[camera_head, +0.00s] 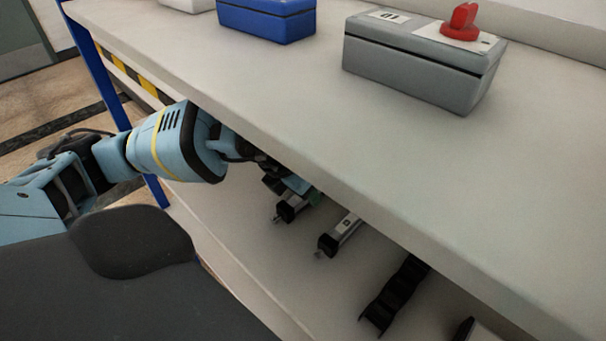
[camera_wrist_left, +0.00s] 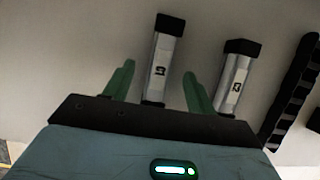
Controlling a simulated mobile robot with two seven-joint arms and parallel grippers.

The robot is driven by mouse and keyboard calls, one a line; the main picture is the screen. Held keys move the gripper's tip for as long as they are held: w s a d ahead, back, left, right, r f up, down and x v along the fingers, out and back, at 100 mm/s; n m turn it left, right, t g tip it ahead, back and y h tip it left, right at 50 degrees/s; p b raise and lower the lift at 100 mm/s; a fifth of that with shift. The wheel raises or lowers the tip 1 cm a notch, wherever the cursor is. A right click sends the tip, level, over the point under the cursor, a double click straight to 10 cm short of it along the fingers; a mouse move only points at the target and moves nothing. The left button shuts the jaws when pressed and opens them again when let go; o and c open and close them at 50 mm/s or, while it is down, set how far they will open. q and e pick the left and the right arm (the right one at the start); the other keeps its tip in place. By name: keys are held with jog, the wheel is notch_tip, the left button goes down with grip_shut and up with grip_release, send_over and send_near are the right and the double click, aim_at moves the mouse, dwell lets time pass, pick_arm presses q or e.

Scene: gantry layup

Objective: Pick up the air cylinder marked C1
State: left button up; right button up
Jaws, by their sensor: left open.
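Two silver air cylinders with black end caps lie side by side on the lower shelf. In the left wrist view, the left cylinder (camera_wrist_left: 155,83) appears between my left gripper's (camera_wrist_left: 158,70) open green fingers. Its small dark label may read C1, but I cannot read it surely. The right cylinder (camera_wrist_left: 232,78) lies outside the right finger, and its mark is also unclear. My right gripper is not in view.
The upper shelf (camera_head: 300,125) overhangs the lower shelf and my left wrist. A black ribbed strip (camera_head: 394,296) lies right of the cylinders; it also shows in the wrist view (camera_wrist_left: 292,90). A grey box (camera_head: 415,70) and a blue box (camera_head: 266,20) stand on the upper shelf.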

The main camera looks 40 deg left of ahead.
pick_arm(q)
jog(key=shift+w+f, duration=0.15)
jog(key=shift+f, duration=0.3)
jog(key=c, duration=1.2)
grip_shut()
